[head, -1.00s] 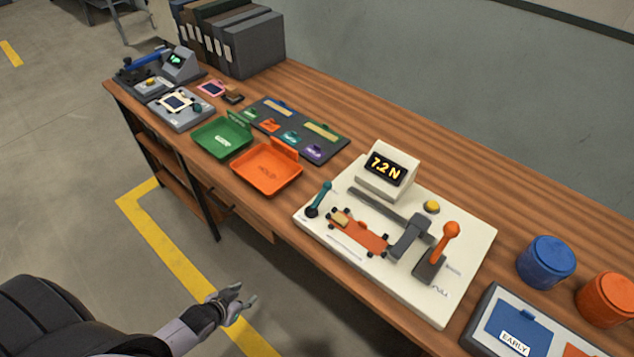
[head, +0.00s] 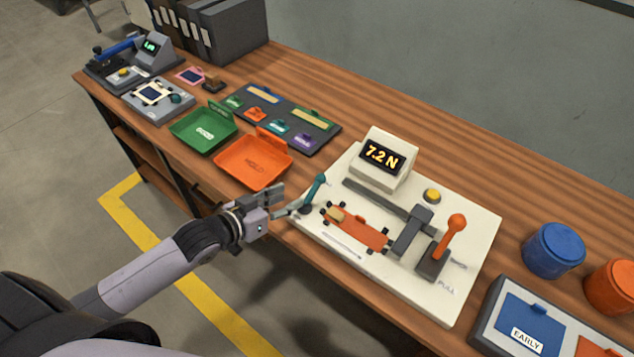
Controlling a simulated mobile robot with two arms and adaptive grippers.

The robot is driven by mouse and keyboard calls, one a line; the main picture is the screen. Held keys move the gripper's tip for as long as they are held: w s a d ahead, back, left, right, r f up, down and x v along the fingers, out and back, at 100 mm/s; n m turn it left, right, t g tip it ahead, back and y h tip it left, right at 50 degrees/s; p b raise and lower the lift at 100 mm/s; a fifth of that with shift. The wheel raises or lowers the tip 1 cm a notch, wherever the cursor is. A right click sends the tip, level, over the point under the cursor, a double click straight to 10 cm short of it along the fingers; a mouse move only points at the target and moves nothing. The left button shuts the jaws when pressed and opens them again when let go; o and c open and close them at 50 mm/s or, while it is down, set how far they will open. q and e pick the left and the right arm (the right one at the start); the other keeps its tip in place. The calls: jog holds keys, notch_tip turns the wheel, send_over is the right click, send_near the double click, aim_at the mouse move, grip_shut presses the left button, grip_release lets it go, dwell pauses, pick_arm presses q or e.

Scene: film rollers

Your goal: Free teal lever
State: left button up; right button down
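The teal lever (head: 317,188) stands tilted at the left corner of the cream test board (head: 345,258), its round knob up and its dark base on the board. My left gripper (head: 292,197) is just left of the lever, over the table's front edge. Its fingers are apart and point toward the lever. I see nothing between them; whether a fingertip touches the lever's lower part I cannot tell. An orange skateboard-shaped piece (head: 362,234) with a tan block lies on the board beside the lever. My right gripper is not in view.
The board also carries a display (head: 381,157) reading 7.2 N, a yellow button (head: 432,195), a grey clamp and an orange lever (head: 449,236). Orange (head: 252,178) and green (head: 203,146) trays lie to the left. Blue (head: 553,251) and orange tubs stand right.

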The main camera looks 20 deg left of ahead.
aim_at(314, 185)
pick_arm(q)
jog(key=x, duration=1.2)
jog(key=shift+c, duration=0.6)
grip_shut()
